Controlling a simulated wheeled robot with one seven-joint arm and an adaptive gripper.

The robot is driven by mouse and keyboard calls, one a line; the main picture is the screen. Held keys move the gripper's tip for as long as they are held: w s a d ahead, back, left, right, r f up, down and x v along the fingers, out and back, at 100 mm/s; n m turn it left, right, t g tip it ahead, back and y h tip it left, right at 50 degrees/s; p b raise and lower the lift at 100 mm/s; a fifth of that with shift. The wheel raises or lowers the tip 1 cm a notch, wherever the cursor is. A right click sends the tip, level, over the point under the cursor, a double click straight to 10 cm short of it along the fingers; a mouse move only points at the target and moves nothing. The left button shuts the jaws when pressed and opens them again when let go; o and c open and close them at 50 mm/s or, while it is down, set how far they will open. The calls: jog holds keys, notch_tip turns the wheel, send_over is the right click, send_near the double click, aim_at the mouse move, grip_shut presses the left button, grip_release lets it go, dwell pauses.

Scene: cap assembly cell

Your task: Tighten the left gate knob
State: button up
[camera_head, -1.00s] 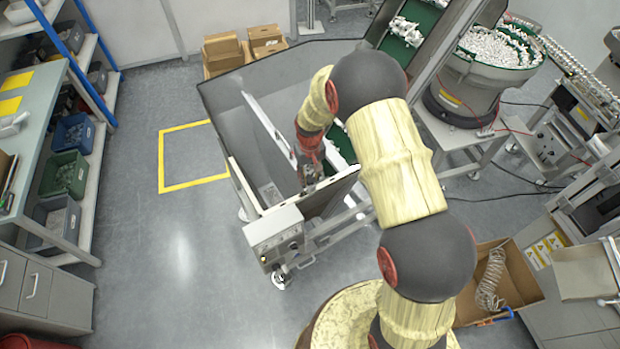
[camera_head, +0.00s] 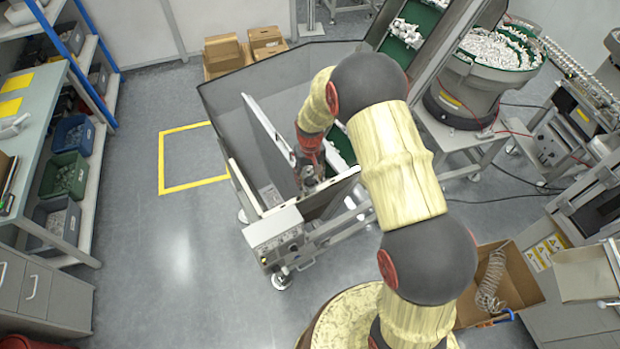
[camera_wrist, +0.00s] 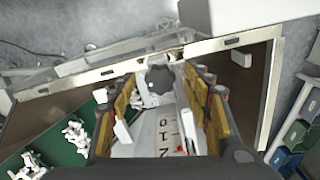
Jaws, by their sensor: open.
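The gate knob, a dark lobed knob (camera_wrist: 160,79), shows in the wrist view on a pale bracket just inside the hopper's wall. It lies beyond and between my fingertips, and I cannot tell whether they touch it. My gripper (camera_wrist: 163,80) is open, with its yellow-padded fingers spread on either side and nothing held. In the head view my gripper (camera_head: 309,182) points down inside the hopper near its front wall; the knob is hidden there. A pale plate with black scale numbers (camera_wrist: 172,130) lies below the knob between the fingers.
The grey hopper (camera_head: 222,95) has raised walls around my gripper. A control box (camera_head: 274,232) is on its front. A green belt with white parts (camera_wrist: 70,140) runs at the left in the wrist view. The floor left of the hopper is open, with a yellow square (camera_head: 162,165).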

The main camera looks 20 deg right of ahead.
aim_at(310, 181)
notch_tip(310, 181, up, 12)
dwell(0.5)
jog(key=shift+f, duration=0.1)
jog(key=s+r+t+b, duration=0.2)
jog(key=s+r+b, duration=0.1)
jog(key=s+b, duration=0.7)
jog(key=s+r+t+b, duration=0.3)
jog(key=s+b, duration=0.7)
jog(key=s, duration=0.9)
jog(key=shift+s+r+t+b, duration=0.2)
jog(key=shift+s+t+b, duration=0.05)
jog(key=shift+t+b, duration=0.1)
jog(key=shift+d, duration=0.1)
jog(key=shift+c, duration=0.3)
